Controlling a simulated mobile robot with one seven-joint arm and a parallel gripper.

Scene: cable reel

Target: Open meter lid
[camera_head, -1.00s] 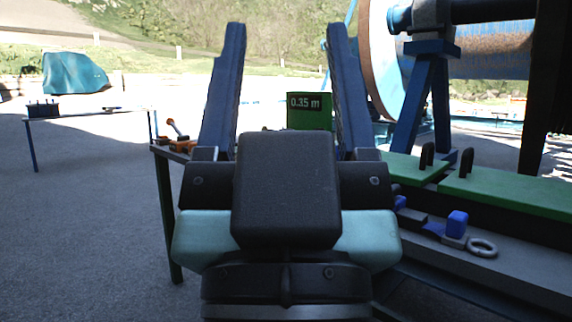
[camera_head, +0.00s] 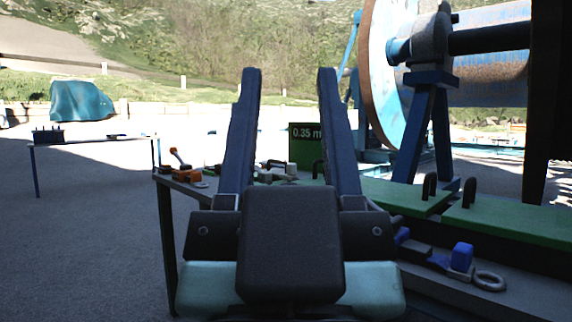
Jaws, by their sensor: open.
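The green meter box (camera_head: 303,149) stands on the bench ahead, with a dark display reading "0.35 m" near its top. It shows between the fingers of my gripper (camera_head: 289,74), and the right finger covers its right part. My gripper is open and empty, with its fingers pointing up and away in front of the meter. A green panel with a dark handle (camera_head: 429,187) and another green panel with a handle (camera_head: 468,192) lie to the right. I cannot tell which part is the meter lid.
A large cable reel (camera_head: 388,90) on a blue stand (camera_head: 425,130) rises behind the bench. An orange tool (camera_head: 184,174) lies at the bench's left end. Open ground is at left.

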